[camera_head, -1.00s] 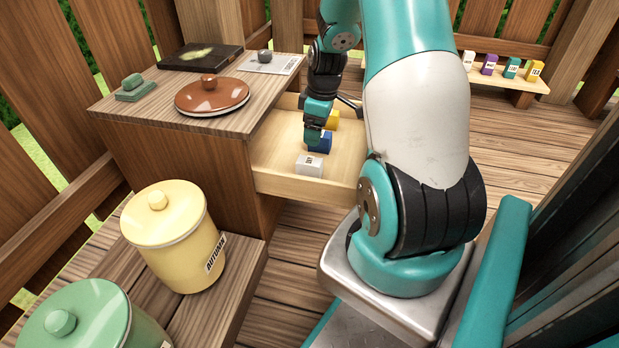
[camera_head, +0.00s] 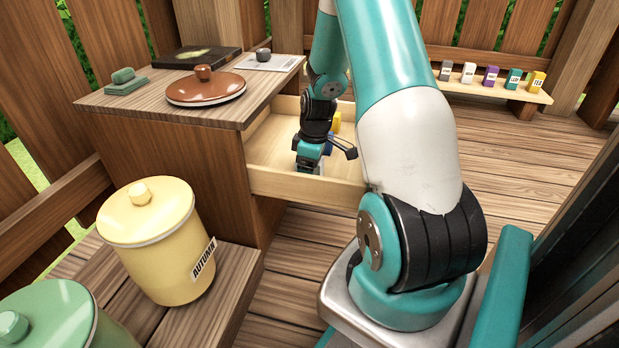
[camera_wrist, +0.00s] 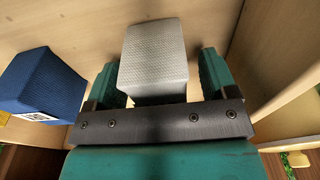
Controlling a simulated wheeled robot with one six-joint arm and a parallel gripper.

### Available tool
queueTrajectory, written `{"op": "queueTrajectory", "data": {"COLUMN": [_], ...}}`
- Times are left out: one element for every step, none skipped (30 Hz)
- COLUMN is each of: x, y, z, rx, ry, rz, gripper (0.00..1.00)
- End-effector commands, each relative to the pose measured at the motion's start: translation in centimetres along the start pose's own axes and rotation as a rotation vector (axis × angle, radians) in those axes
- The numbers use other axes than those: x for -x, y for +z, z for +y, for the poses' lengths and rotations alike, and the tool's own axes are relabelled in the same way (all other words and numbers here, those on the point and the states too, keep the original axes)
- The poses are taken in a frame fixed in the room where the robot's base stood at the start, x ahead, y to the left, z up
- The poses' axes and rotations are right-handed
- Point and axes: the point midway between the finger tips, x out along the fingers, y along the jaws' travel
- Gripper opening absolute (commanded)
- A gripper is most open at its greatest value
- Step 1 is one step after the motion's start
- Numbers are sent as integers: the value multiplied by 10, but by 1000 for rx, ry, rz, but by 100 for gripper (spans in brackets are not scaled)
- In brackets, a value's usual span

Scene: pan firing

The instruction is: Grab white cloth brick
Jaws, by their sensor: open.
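The white cloth brick (camera_wrist: 153,55) lies in the open drawer. In the wrist view it shows as a pale grey-white woven block between the two green fingers of my gripper (camera_wrist: 158,80). The fingers are open on either side of it, with a small gap visible at the right finger. In the head view my gripper (camera_head: 310,165) is down inside the drawer near its front wall and hides most of the brick. A blue cloth brick (camera_wrist: 42,82) with a white label lies to the left in the wrist view.
The drawer's front wall (camera_head: 300,187) and side walls stand close around my gripper. A yellow brick (camera_head: 336,122) lies farther back in the drawer. The cabinet top holds a brown lid (camera_head: 205,88). A yellow jar (camera_head: 150,240) stands at the front left.

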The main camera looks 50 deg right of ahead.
Motion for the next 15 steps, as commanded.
{"op": "queueTrajectory", "data": {"x": [-10, -12, -12, -11, -10, -9, -9, -9, -9, -9, -9, -9, -9, -9, -9], "y": [0, 0, 0, 0, 0, 0, 0, 0, 0, 0, 0, 0, 0, 0, 0], "z": [0, 0, 0, 0, 0, 0, 0, 0, 0, 0, 0, 0, 0, 0, 0], "rx": [0, 0, 0, 0, 0, 0, 0, 0, 0, 0, 0, 0, 0, 0, 0], "ry": [0, 0, 0, 0, 0, 0, 0, 0, 0, 0, 0, 0, 0, 0, 0], "rz": [-1, -1, 0, 0, 0, 0, 0, 0, 0, 0, 0, 0, 0, 0, 0], "gripper": [79, 79, 79, 79, 79, 79, 79, 79, 74, 67, 60, 51, 44, 37, 28]}}
